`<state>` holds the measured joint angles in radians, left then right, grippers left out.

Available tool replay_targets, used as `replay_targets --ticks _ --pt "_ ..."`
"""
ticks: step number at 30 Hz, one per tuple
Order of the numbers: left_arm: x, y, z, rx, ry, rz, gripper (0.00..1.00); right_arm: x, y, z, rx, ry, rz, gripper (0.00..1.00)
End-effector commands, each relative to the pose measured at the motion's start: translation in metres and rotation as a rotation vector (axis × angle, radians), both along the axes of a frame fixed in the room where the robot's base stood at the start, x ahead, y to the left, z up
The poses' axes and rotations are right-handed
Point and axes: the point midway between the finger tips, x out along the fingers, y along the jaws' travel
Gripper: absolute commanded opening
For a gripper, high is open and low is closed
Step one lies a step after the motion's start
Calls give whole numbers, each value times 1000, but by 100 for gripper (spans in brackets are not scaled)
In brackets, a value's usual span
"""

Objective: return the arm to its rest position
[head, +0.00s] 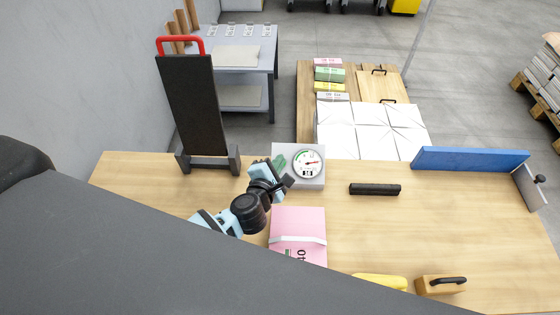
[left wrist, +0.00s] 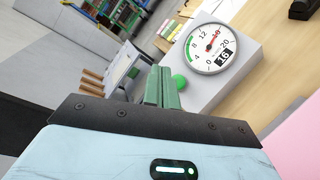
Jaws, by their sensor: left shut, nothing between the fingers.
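My left gripper (head: 287,183) is over the wooden table, just in front of the white box with a dial gauge (head: 313,183). In the left wrist view its green fingers (left wrist: 162,88) are together with nothing between them. The box with the gauge (left wrist: 228,78) and its green button (left wrist: 180,82) show just beyond the fingers. I cannot tell whether the fingertips touch the box. My left arm reaches in from the left, above the table. My right gripper is in neither view.
A pink bundle with a white band (head: 298,222) lies in front of the gripper. A black bar (head: 375,189) lies to the right. A black upright stand with a red handle (head: 193,105) is at the left. A blue rail (head: 470,159) stands along the back right edge.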

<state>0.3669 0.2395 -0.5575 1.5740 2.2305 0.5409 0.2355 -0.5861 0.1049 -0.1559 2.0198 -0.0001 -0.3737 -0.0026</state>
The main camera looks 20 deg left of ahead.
Motion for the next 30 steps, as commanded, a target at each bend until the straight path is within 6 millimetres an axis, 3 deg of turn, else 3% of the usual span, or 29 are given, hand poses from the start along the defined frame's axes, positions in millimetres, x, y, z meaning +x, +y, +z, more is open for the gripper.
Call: replay_targets --ticks 22,26,30 --pt "-5 -1 4 14 -8 -8 0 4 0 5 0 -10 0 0" --pt "-20 -2 7 100 -56 -49 0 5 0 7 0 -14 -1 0" --pt "-49 -8 12 281 -137 -138 0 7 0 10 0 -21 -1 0"
